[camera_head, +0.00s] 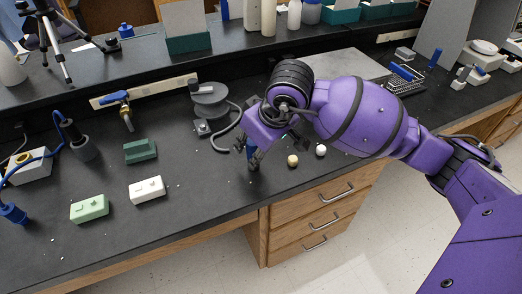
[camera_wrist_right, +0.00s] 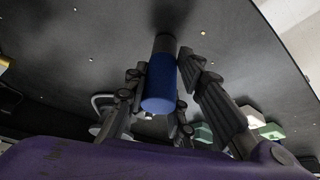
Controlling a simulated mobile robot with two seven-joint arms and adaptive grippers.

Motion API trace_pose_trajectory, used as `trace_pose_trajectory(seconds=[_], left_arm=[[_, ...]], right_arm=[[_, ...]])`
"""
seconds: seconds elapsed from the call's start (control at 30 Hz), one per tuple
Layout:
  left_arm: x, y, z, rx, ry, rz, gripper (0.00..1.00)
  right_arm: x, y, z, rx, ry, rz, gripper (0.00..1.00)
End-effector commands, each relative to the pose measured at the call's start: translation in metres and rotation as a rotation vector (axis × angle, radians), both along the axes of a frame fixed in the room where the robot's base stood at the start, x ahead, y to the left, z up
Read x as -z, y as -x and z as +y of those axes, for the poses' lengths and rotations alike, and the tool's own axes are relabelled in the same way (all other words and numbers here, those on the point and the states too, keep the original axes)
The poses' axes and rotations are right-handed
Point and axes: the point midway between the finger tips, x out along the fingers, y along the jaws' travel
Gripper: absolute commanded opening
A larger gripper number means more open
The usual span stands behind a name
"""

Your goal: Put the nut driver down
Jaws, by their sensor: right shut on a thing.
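The nut driver has a blue, round handle that shows in the right wrist view (camera_wrist_right: 160,85), with a dark part beyond it towards the bench. My right gripper (camera_head: 253,155) is shut on this handle, with dark fingers on both sides of it. Whether the tool touches the bench I cannot tell. My left gripper is not in view.
On the black bench (camera_head: 200,215) are a white block (camera_head: 147,190), a light green block (camera_head: 89,209) and a dark green block (camera_head: 140,151). A pale yellow ball (camera_head: 292,160) and a white ball (camera_head: 320,150) lie right of the gripper. A grey round stand (camera_head: 210,100) is behind.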

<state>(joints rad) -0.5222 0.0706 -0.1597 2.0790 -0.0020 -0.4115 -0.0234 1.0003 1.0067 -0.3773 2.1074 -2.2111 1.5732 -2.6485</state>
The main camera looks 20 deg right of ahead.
Motion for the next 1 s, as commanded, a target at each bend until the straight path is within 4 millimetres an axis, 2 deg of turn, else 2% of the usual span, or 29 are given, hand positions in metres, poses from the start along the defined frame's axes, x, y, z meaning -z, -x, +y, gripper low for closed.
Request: trace_pose_trajectory(seconds=[0.27, 0.3, 0.4, 0.77, 0.87, 1.0], left_arm=[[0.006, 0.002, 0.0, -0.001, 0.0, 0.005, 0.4], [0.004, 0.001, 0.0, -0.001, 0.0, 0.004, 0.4], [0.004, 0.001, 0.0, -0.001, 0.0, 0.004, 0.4], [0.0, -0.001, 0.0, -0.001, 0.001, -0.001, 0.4], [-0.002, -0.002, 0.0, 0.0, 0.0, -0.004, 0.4], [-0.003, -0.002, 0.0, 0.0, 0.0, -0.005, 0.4]], right_arm=[[0.004, 0.0, 0.0, 0.0, -0.001, -0.002, 0.0], [0.003, 0.0, 0.0, 0.0, 0.0, -0.001, 0.29], [0.003, 0.0, 0.0, 0.0, 0.0, -0.001, 0.42], [0.0, 0.0, 0.0, 0.0, 0.0, -0.001, 0.43], [-0.009, 0.001, -0.001, 0.0, 0.002, -0.004, 0.43], [-0.033, 0.011, -0.006, -0.001, 0.004, -0.006, 0.43]])
